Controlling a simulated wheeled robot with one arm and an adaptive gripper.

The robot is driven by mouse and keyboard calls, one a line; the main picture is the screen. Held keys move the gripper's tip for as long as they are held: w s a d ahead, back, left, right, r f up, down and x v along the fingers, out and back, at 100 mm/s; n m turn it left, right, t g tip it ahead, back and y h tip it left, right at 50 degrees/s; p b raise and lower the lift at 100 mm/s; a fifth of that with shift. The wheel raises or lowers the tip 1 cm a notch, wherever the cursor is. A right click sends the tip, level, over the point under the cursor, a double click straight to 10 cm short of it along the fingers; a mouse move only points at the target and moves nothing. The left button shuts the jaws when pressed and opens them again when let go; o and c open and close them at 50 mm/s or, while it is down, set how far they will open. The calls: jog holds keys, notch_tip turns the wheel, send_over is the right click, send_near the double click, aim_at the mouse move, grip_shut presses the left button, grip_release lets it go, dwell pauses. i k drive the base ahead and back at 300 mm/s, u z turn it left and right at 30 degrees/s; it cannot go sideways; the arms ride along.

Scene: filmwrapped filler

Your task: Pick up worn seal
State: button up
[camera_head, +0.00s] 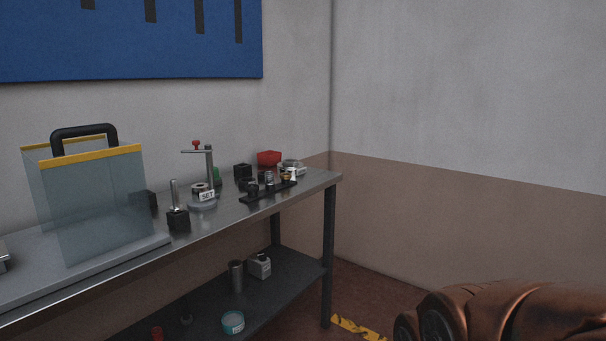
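I cannot pick out the worn seal for certain; the parts on the metal bench (225,216) are small and grainy. A small ring-like part (201,187) sits on that base. My gripper is not in view; only a copper-coloured part of my arm shows at bottom right.
A clear guard (95,205) with yellow edges and a black handle stands on the bench's left. A red bin (269,158) is at the far end. The lower shelf (285,279) holds a metal cylinder, a grey container and a teal-labelled tub. Yellow-black tape (355,328) marks the floor.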

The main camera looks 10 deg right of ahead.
aim_at(290, 163)
jog(key=z, duration=0.05)
jog(key=k, duration=0.25)
jog(key=z, duration=0.95)
jog(key=i, duration=1.3)
jog(key=u, duration=0.95)
jog(key=i, duration=0.95)
jog(key=u, duration=1.05)
